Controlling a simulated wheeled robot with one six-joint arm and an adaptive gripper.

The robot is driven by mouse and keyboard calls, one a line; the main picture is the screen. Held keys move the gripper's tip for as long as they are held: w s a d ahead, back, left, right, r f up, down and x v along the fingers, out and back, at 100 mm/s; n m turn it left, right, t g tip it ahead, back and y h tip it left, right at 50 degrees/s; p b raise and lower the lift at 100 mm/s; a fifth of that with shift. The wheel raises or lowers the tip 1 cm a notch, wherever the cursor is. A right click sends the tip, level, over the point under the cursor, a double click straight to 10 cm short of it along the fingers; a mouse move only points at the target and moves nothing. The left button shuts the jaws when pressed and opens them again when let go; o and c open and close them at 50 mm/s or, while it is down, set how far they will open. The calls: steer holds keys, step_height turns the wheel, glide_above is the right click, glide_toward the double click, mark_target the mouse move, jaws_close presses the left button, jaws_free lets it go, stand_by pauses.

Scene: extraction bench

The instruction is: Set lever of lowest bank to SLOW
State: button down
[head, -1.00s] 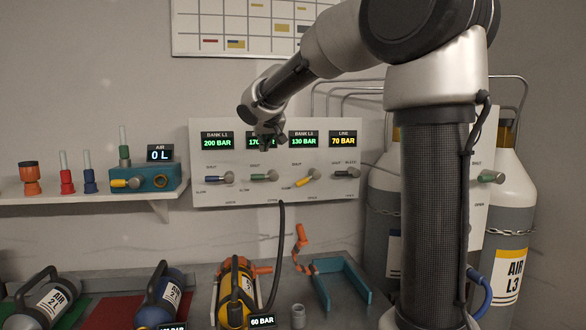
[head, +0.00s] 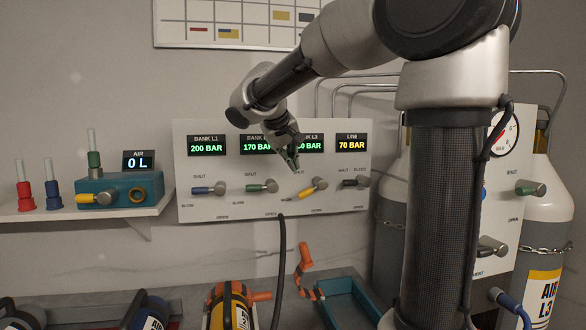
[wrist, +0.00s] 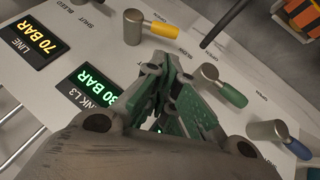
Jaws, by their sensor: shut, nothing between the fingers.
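The bank panel (head: 186,170) carries a row of levers under lit displays. Bank L1 (head: 206,145) reads 200 BAR and bank L2 (head: 256,145) reads 170 BAR. The bank L3 display (head: 314,146) is partly covered by my gripper; it read 130 BAR earlier. Its yellow lever (head: 308,198) points left and slightly down; it also shows in the wrist view (wrist: 163,29). The green L2 lever (head: 254,188) and blue L1 lever (head: 203,190) point left. My gripper (head: 294,165) is shut and empty, in front of the panel just above the yellow lever, apparently not touching it.
A black-handled line lever (head: 352,183) sits close right of the yellow one, under a 70 BAR display (head: 351,144). A dark hose (head: 280,255) hangs below the panel. Gas cylinders (head: 543,225) are at right.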

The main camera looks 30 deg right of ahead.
mark_target(311, 188)
steer(key=x, duration=0.8)
steer(key=shift+d+f, duration=0.15)
steer(key=shift+f, duration=0.2)
steer(key=shift+w, duration=0.1)
steer(key=shift+d+f, duration=0.1)
steer(key=shift+f, duration=0.55)
